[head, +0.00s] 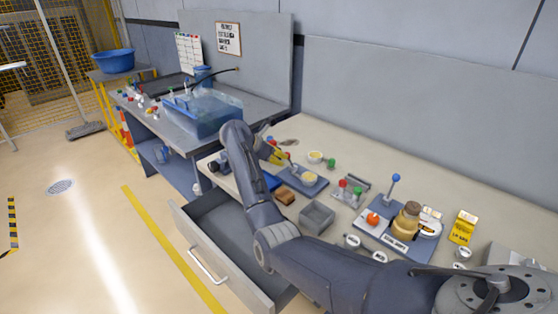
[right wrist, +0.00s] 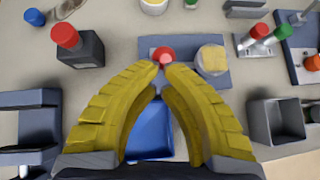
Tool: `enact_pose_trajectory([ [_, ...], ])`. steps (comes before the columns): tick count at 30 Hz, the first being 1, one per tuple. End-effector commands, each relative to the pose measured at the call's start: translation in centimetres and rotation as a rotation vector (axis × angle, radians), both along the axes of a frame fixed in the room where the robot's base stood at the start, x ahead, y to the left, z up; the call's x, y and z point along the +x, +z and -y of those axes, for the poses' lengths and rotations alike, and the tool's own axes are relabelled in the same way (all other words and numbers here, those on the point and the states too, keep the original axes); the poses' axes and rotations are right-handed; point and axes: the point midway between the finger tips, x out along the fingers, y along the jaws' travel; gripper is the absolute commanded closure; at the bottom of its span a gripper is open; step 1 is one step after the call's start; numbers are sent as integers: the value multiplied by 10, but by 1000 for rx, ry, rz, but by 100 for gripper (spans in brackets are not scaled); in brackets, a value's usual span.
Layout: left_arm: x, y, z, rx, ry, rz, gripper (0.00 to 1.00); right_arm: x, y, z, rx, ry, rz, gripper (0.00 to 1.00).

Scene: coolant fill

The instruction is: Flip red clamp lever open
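The red clamp lever's knob (right wrist: 162,53) shows just beyond my fingertips in the right wrist view, over a blue-grey base plate (right wrist: 216,73). My right gripper (right wrist: 163,66) has yellow fingers that are drawn together at the tips. A little red shows between the tips, and I cannot tell whether they pinch the knob or only sit against it. In the head view my right gripper (head: 284,159) is at the left of the plate, and the knob is hard to make out there. The plate also carries a pale yellow round part (right wrist: 212,60). My left gripper is not in view.
A dark block with a red cap (right wrist: 80,47) stands left of my fingers. A blue tray (right wrist: 150,132) lies below them. A grey open box (head: 317,217) and a fixture with a blue-knobbed lever (head: 394,190) are to the right. An open drawer (head: 188,222) juts from the bench front.

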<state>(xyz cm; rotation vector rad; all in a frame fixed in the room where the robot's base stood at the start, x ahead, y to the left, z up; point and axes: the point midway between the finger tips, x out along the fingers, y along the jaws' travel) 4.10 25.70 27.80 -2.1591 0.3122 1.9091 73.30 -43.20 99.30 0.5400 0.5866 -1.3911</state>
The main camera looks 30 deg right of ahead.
Motion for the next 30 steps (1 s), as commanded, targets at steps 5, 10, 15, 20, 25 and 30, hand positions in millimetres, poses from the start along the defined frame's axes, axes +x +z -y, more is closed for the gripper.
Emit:
enact_pose_trajectory([
  [5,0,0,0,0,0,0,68,3,7,7,88,-2,-20,100],
  [10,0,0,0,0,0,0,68,5,14,17,201,-1,-51,100],
  [15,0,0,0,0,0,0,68,8,19,27,302,-1,-80,100],
  [20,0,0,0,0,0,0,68,10,22,34,384,1,-104,100],
  [25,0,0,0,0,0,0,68,11,23,41,420,0,-116,100],
  [30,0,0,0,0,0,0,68,13,24,47,418,0,-115,100],
])
